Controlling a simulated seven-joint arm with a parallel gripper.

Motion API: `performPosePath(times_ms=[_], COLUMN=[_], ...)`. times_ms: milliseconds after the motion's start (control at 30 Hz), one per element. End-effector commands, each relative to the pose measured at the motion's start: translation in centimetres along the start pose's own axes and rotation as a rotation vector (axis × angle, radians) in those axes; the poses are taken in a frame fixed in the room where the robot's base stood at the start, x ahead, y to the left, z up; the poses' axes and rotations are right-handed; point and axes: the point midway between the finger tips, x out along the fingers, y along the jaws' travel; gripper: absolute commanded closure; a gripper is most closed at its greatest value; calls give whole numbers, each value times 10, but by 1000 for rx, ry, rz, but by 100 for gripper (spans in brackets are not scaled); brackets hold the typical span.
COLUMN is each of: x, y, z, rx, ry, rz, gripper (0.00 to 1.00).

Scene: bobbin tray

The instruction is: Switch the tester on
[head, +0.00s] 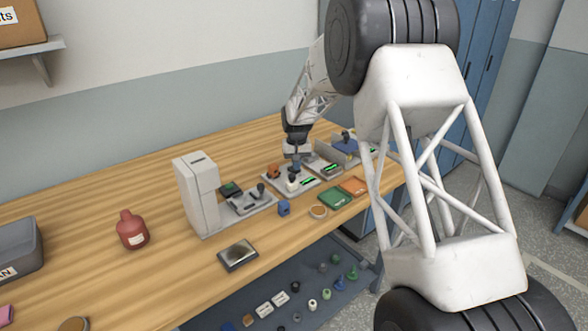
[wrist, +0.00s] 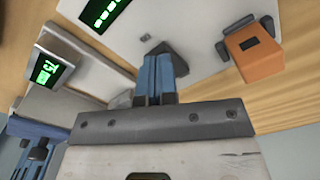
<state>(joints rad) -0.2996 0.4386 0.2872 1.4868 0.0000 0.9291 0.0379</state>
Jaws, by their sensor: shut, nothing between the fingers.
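A flat white device with a lit green display (head: 307,181), which may be the tester, lies on the bench. It also shows in the wrist view, where its lit display (wrist: 104,12) is at the top left. My gripper (head: 294,168) points down over this device. In the wrist view my gripper (wrist: 165,62) has its blue fingers together with dark tips, and nothing shows between them. The tips are at or just above the white face; I cannot tell if they touch. A small grey part (wrist: 122,98) sits beside the fingers. Any switch under the tips is hidden.
An orange block (wrist: 258,52) sits at the device's edge. A second unit with a green display (wrist: 47,70) stands close on the other side. A tall white machine (head: 197,190), red bottle (head: 132,229), green tray (head: 334,198) and orange tray (head: 354,187) share the bench.

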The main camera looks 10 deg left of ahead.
Motion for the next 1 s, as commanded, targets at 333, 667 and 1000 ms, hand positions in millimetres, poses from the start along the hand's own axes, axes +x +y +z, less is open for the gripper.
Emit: performPosePath(times_ms=[333, 667, 1000], x=[4, 6, -7], y=[0, 0, 0], z=[0, 0, 0], rx=[0, 0, 0], ry=[0, 0, 1], rz=[0, 0, 0], gripper=[100, 100, 100])
